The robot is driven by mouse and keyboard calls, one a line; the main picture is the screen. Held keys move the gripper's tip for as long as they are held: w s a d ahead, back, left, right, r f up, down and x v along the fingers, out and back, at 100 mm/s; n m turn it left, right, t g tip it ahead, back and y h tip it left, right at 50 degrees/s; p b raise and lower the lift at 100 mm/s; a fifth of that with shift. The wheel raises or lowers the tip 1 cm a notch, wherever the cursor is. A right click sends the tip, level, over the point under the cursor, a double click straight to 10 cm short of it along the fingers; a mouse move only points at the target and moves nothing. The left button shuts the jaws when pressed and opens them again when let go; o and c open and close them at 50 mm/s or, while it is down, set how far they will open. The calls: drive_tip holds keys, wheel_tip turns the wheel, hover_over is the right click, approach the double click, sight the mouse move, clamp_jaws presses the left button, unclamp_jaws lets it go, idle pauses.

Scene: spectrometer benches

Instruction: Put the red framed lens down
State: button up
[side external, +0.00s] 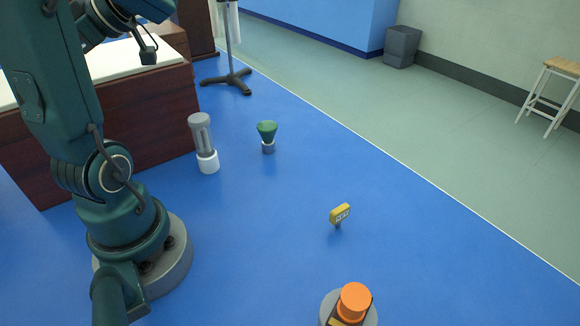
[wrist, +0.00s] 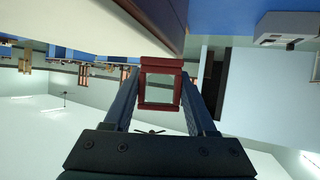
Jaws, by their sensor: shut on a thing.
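The red framed lens (wrist: 161,63) is a squarish red frame around a clear pane. It shows in the wrist view between the two dark fingers of my gripper (wrist: 160,88), which is shut on its sides. The lens is held out ahead of the wrist, with open room seen through the pane. I cannot tell whether it touches any surface. The lens cannot be made out in the side view, where my arm runs out of the top left of the picture.
A dark wooden bench with a white top (side external: 113,62) stands behind my arm. On the blue floor stand a grey-and-white cylinder (side external: 203,145), a green cone-shaped piece (side external: 267,134), a yellow block (side external: 340,214) and an orange-topped piece (side external: 354,301). Blue surface between them is clear.

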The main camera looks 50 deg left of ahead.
drive_tip(key=s+d+n+g+h, duration=0.1)
drive_tip(key=s+d+n+h, duration=0.35)
drive_tip(key=s, duration=0.35)
hover_over(75, 215)
wheel_tip(75, 215, down, 14)
drive_tip(key=f, duration=0.1)
drive_tip(key=shift+m+h, duration=0.25)
drive_tip(key=shift+h, duration=0.1)
drive_tip(key=shift+f, duration=4.55)
drive_tip(key=o, duration=1.1)
drive_tip(key=shift+f, duration=0.15)
drive_tip(key=shift+w+r, duration=0.3)
drive_tip(key=shift+o, duration=0.2)
drive_tip(key=shift+v, duration=3.45)
